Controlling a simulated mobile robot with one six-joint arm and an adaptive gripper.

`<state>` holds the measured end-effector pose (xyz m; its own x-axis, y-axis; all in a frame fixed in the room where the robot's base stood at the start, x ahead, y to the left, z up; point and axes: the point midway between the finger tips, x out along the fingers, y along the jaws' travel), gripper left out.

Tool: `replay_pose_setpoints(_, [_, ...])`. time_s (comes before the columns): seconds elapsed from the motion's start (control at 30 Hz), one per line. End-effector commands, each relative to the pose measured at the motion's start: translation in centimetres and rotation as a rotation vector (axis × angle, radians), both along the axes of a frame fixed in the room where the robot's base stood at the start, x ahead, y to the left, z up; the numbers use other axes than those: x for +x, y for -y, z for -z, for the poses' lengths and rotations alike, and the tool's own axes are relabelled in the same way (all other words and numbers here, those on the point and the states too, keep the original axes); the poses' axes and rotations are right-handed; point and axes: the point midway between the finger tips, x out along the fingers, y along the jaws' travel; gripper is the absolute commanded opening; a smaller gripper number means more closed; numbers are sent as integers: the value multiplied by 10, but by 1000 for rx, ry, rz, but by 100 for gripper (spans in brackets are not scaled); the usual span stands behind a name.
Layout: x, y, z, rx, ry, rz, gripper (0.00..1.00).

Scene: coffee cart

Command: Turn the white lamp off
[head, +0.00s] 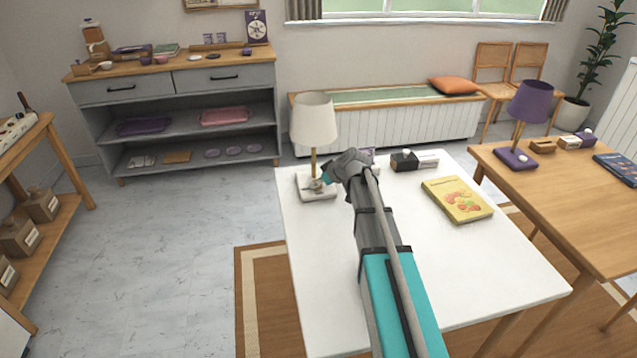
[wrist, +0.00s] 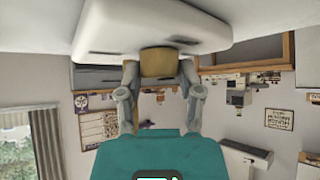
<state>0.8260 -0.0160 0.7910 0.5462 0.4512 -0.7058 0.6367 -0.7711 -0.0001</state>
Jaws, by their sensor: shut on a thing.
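The white lamp stands on the white table, with a cream shade (head: 314,120), a brass stem (head: 313,161) and a pale square base (head: 317,195). I cannot tell from its shade whether it is lit. My gripper (head: 322,184) is low at the right of the stem, by the base, its fingertips partly hidden in the head view. In the wrist view the picture is upside down: the white lamp base (wrist: 150,25) fills the top, and my gripper (wrist: 158,70) is shut on a brass-coloured knob (wrist: 157,62) at the base's edge.
A yellow book (head: 457,200) and a small dark box (head: 404,161) lie on the white table (head: 480,270). A purple lamp (head: 530,102) stands on the wooden table (head: 580,205) at the right. The front of the white table is clear apart from my arm.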

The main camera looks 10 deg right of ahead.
Motion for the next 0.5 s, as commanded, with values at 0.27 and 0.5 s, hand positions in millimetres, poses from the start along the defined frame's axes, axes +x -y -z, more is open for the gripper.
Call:
replay_pose_setpoints(0.27, [0, 1, 1, -1, -3, -95, 0])
replay_pose_setpoints(0.5, [0, 1, 1, -3, -2, -112, 0])
